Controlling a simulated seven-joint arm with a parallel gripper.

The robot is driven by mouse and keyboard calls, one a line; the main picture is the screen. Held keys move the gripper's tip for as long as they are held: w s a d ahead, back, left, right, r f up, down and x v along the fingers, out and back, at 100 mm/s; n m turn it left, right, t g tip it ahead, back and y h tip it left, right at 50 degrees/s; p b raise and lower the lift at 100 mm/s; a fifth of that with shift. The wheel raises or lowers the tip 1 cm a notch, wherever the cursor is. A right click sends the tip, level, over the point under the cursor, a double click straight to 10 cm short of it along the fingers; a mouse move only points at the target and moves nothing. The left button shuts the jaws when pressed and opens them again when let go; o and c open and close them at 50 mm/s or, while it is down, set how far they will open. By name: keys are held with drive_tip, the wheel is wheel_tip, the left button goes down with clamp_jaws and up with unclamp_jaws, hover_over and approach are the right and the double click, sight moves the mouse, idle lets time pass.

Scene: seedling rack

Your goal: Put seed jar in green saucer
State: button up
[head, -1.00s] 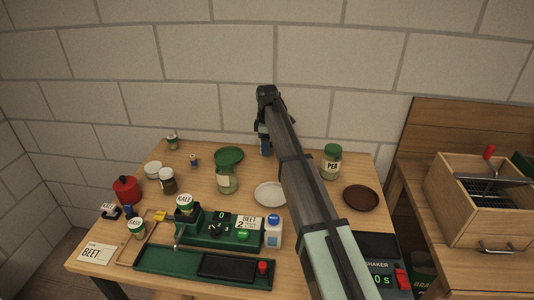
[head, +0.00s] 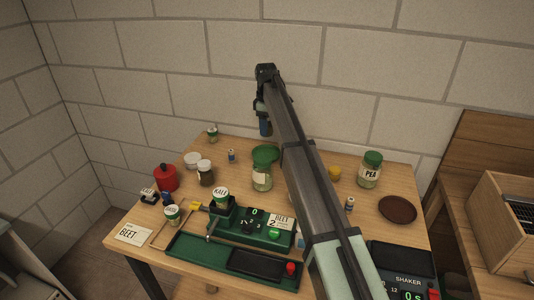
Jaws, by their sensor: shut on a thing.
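My gripper (head: 264,124) is at the end of my raised arm, high near the back edge of the table. Another green-lidded jar, labelled PEA (head: 369,171), stands at the back right. I cannot tell which jar is the seed jar.
A brown saucer (head: 398,209) lies at the right. Small jars, a red canister (head: 165,178) and a BEET card (head: 132,235) are at the left. A green device (head: 255,228) and tray are in front. My arm hides part of the table's middle.

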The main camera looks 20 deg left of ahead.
sight(266, 146)
drive_tip(key=shift+w+a+m, duration=0.1)
drive_tip(key=shift+w+m, duration=0.05)
drive_tip(key=shift+m, duration=0.65)
drive_tip(key=shift+f, duration=4.95)
drive_tip(key=shift+f, duration=0.15)
drive_tip(key=o, duration=1.1)
drive_tip(key=shift+o, duration=0.2)
wheel_tip(266, 146, up, 12)
drive_tip(key=shift+r, duration=0.15)
